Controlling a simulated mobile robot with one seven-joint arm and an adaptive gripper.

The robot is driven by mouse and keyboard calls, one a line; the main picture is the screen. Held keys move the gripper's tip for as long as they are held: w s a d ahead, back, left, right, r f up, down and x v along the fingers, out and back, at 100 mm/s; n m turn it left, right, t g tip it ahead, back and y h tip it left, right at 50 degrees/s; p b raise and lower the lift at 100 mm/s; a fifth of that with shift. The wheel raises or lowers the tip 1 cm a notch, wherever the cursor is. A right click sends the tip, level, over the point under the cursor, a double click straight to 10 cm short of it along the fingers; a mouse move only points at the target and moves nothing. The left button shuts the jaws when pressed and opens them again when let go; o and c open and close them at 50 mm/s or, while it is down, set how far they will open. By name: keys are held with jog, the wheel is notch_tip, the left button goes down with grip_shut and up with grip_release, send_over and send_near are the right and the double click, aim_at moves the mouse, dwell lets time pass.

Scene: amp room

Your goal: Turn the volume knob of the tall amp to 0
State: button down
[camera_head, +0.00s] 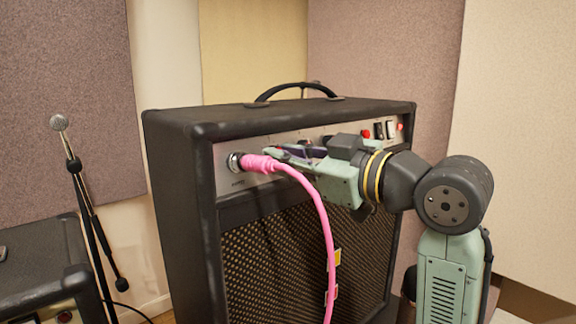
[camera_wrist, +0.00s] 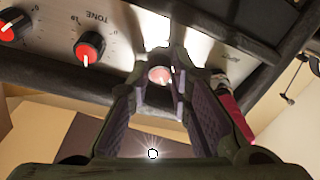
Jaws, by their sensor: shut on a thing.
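The tall black amp (camera_head: 170,185) stands in the middle of the head view, with a silver control panel along its upper front. My gripper (camera_head: 288,153) reaches in from the right, its fingertips at the panel just right of the pink plug.
A pink cable plug (camera_head: 258,163) is in the panel's jack close to my fingers, and its cable hangs down the amp front. A microphone stand (camera_head: 85,195) and a lower amp (camera_head: 35,265) are at the left. The amp's carry handle (camera_head: 295,89) is on top.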

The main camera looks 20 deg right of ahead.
jog(key=shift+w+d+r+n+g+y+b, duration=0.1)
jog(key=shift+n+g+y+b, duration=0.25)
jog(key=shift+n, duration=1.8)
jog(key=shift+d+r+n+g+y+b, duration=0.1)
jog(key=shift+n+g+b, duration=0.3)
jog(key=shift+n, duration=1.75)
jog(key=shift+g, duration=0.25)
jog(key=c, duration=1.7)
grip_release()
